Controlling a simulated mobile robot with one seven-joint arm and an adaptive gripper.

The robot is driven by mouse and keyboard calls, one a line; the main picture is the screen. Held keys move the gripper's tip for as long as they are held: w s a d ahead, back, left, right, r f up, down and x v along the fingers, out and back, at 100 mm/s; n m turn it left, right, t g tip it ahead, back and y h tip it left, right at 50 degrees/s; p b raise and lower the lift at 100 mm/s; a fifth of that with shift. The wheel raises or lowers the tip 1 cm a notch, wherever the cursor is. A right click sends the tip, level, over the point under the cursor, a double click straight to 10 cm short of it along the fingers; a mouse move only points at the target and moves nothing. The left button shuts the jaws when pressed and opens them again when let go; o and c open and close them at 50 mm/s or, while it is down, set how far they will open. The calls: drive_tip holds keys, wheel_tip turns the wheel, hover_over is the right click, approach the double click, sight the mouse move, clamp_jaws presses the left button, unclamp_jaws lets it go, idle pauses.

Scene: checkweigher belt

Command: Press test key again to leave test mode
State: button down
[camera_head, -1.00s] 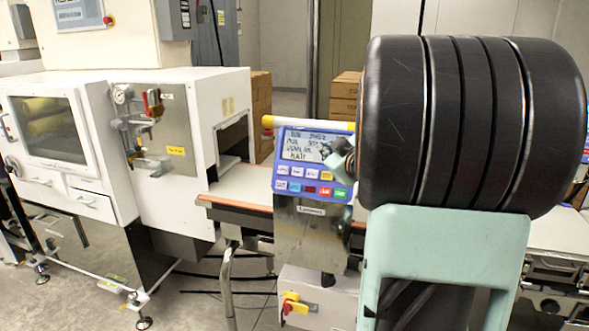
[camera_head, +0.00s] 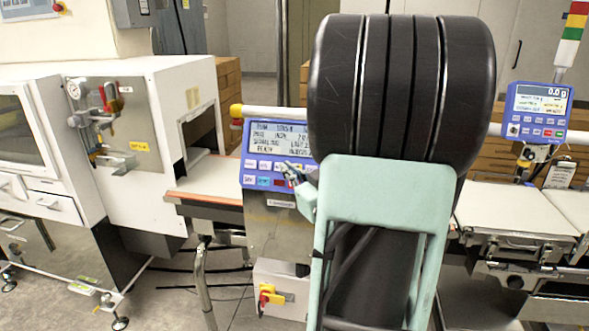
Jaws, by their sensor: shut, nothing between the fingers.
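The blue control panel (camera_head: 249,152) has a lit text screen (camera_head: 272,138) above two rows of small coloured keys. The key labels are too small to read, so I cannot tell which is the test key. My gripper (camera_head: 288,170) is shut and empty, at the panel's lower right, with its tips over the keys. Whether the tips touch a key cannot be told. My gripper and arm hide the right part of the panel and some keys.
A second blue display (camera_head: 540,104) reading 0.0 g stands at the right above the weighing belt (camera_head: 515,212). A white machine (camera_head: 180,85) stands at the left. A red and yellow switch (camera_head: 268,294) sits below the panel. Cardboard boxes (camera_head: 228,85) are behind.

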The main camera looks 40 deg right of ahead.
drive_tip(key=w+d+f+b, duration=0.2)
drive_tip(key=w+d+f, duration=0.2)
drive_tip(key=w+d, duration=0.1)
drive_tip(key=shift+d, duration=0.45)
drive_tip(key=shift+w+b, duration=0.1)
drive_tip(key=shift+b, duration=0.2)
idle(1.1)
drive_tip(key=shift+w+d+f, duration=0.2)
drive_tip(key=shift+w+d, duration=0.05)
drive_tip(key=shift+d, duration=0.05)
drive_tip(key=shift+w+d+f+b, duration=0.2)
drive_tip(key=shift+d+b, duration=0.1)
drive_tip(key=shift+b, duration=0.15)
idle(0.6)
drive_tip(key=shift+a+r, duration=0.1)
drive_tip(key=shift+s+a+r, duration=0.3)
drive_tip(key=shift+s+a, duration=0.2)
idle(0.4)
drive_tip(key=shift+s+a+r+p, duration=0.3)
drive_tip(key=shift+s+a+r, duration=0.35)
drive_tip(key=shift+a, duration=0.2)
drive_tip(key=shift+s+a+r+p, duration=0.25)
drive_tip(key=shift+s+a+r, duration=0.25)
drive_tip(key=shift+s+a, duration=0.3)
